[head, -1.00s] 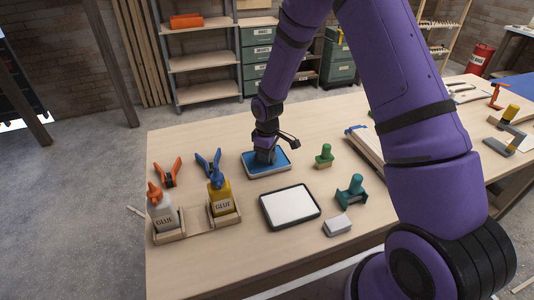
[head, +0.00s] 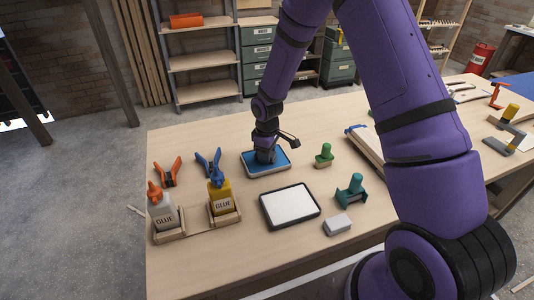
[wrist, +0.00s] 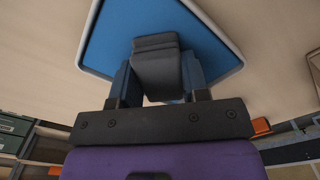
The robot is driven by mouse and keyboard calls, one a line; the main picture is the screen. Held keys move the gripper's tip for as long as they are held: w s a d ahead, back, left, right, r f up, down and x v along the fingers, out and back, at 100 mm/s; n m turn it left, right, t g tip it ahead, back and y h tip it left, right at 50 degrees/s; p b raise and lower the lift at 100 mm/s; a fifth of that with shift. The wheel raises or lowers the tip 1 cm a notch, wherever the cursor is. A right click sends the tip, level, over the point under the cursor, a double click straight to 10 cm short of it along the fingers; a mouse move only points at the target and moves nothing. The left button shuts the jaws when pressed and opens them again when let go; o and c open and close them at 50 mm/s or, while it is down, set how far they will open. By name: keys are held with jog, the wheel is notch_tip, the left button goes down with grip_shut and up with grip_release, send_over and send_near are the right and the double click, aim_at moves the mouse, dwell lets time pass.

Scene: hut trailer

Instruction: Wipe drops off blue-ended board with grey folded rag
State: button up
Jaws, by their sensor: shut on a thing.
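My gripper (head: 267,154) is at the blue tray (head: 250,162), which has a pale rim. It is shut on a dark grey folded thing, which looks like the grey folded rag (wrist: 157,68), in the wrist view between the two fingers. The rag is over the blue tray floor (wrist: 105,35); I cannot tell whether it touches it. A pale board (head: 366,151) with a blue end (head: 355,128) lies to the right, partly hidden behind my arm. No drops can be made out on it.
A black-rimmed white panel (head: 290,207), a pale grey block (head: 338,225), a green-handled stamp-like tool (head: 324,156) and a teal tool (head: 351,192) stand nearby. Glue bottles (head: 163,212) (head: 221,196) and clamps (head: 167,171) (head: 209,163) are at left. The table's far left is clear.

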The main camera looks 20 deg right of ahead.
jog(key=shift+r, duration=3.5)
jog(key=w+d+r+m, duration=0.6)
jog(key=r+m, duration=0.4)
jog(key=m, duration=0.3)
jog(key=shift+w+d, duration=0.35)
jog(key=shift+w, duration=0.55)
